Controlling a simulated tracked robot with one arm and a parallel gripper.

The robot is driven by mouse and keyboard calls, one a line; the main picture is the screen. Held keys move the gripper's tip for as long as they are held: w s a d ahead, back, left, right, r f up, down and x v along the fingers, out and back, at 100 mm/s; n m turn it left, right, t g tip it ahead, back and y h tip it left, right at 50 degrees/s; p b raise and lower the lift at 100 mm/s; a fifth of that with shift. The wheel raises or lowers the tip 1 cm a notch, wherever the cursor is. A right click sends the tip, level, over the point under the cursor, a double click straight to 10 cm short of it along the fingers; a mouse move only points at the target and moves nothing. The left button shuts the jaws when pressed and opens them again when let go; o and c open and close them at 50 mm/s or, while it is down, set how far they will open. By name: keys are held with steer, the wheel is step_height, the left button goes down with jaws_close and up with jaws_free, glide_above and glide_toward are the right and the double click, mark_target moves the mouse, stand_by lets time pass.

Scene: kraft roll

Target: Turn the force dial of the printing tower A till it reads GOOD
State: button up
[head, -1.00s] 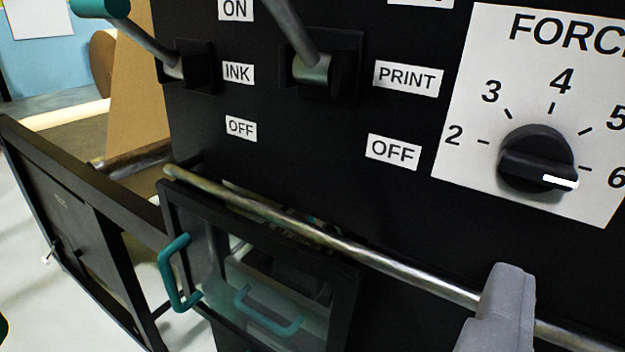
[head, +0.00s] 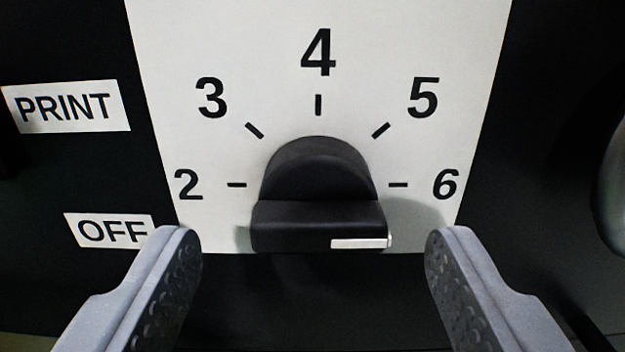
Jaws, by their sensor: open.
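The black force dial (head: 318,185) sits on a white scale plate (head: 215,35) numbered 2 to 6, straight ahead in the head view. Its grip bar lies about level, with the white mark (head: 361,243) at the right end, on the side of the 6. My gripper (head: 313,245) is open. One finger is low to the left of the dial and the other low to the right, with a gap on each side. The fingers appear not to touch the dial. No GOOD reading is in view.
A PRINT label (head: 66,107) and an OFF label (head: 108,231) are on the black panel to the left. Part of a pale rounded thing (head: 611,190) shows at the right edge. The panel directly around the plate is clear.

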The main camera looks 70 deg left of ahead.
steer(key=shift+x, duration=0.75)
steer(key=shift+w, duration=0.1)
steer(key=c, duration=1)
steer(key=shift+d, duration=0.45)
steer(key=shift+a, duration=0.25)
steer(key=shift+a+n+b, duration=0.2)
steer(key=shift+n+b, duration=0.5)
steer(key=shift+b, duration=0.2)
steer(key=n+b, duration=0.4)
steer(key=b, duration=0.1)
steer(key=shift+f, duration=0.2)
steer(key=n+b, duration=0.3)
steer(key=b, duration=0.1)
steer(key=shift+s+a, duration=0.1)
steer(key=shift+s, duration=0.1)
steer(key=shift+n, duration=0.4)
